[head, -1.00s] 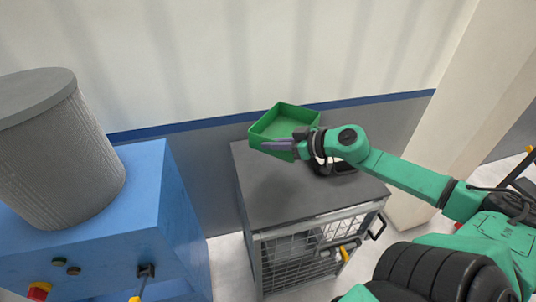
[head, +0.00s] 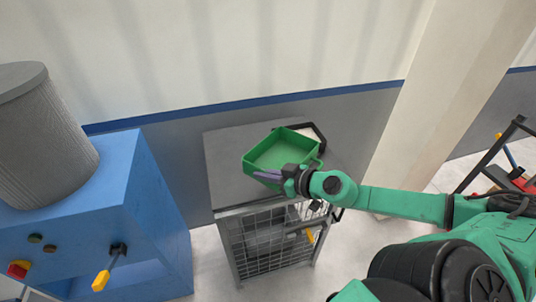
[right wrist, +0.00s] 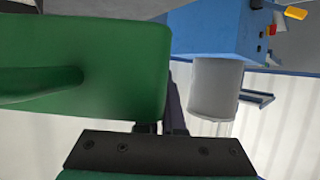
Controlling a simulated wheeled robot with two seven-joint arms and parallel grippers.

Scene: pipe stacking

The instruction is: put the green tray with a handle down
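The green tray (head: 282,152) is an open, empty-looking box in the head view, over the front right part of the grey cabinet top (head: 228,157). I cannot tell whether it touches the top. My right gripper (head: 268,176), with purple fingers, is at the tray's near side and appears shut on it. In the right wrist view the tray (right wrist: 130,60) fills the left side, with its bar-like handle (right wrist: 40,85) in front. One purple finger (right wrist: 176,108) shows beside the tray; the other is hidden. My left gripper is not in view.
A blue machine (head: 130,200) with a grey ribbed cylinder (head: 45,140) on it stands at the left. The cabinet has a wire mesh front (head: 265,245). A black frame (head: 318,132) lies behind the tray. The left part of the cabinet top is clear.

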